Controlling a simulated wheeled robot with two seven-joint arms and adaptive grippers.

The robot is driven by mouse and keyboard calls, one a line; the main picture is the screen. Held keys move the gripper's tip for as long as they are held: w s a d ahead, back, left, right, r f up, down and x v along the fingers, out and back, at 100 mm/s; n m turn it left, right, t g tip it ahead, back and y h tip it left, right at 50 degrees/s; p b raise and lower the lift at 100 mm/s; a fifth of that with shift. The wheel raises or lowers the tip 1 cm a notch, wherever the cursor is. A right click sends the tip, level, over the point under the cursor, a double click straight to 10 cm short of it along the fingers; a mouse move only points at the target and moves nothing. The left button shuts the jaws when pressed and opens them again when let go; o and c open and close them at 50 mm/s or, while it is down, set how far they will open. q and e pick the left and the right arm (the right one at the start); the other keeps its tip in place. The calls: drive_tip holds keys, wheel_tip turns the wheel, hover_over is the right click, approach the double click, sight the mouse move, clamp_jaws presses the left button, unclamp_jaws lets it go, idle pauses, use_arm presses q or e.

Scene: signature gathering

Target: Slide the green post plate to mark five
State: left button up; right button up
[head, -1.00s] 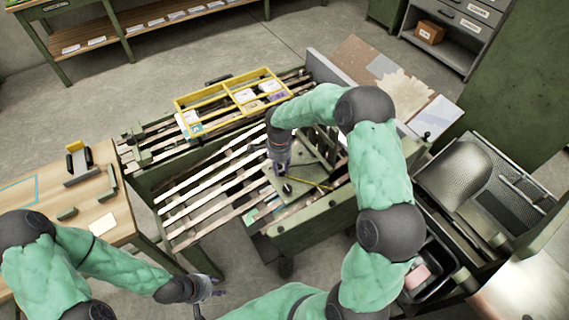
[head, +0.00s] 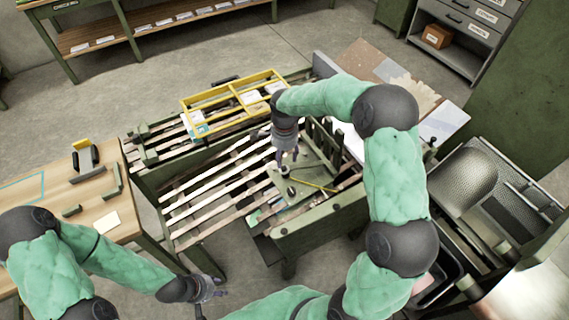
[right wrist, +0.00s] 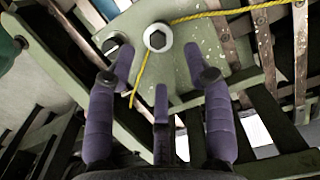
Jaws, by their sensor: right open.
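The green post plate (head: 309,178) lies on the slatted frame (head: 208,189) near its right end. It carries a bolt or knob, and a yellow cord runs across it. Mark five cannot be made out.
A yellow divided tray (head: 228,112) sits across the frame's far side. A wooden table (head: 88,214) with small fixtures stands at left. A mesh chair-like piece (head: 463,182) and a black bin (head: 436,278) are at right.

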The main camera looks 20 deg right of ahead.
drive_tip(key=shift+r, duration=2.7)
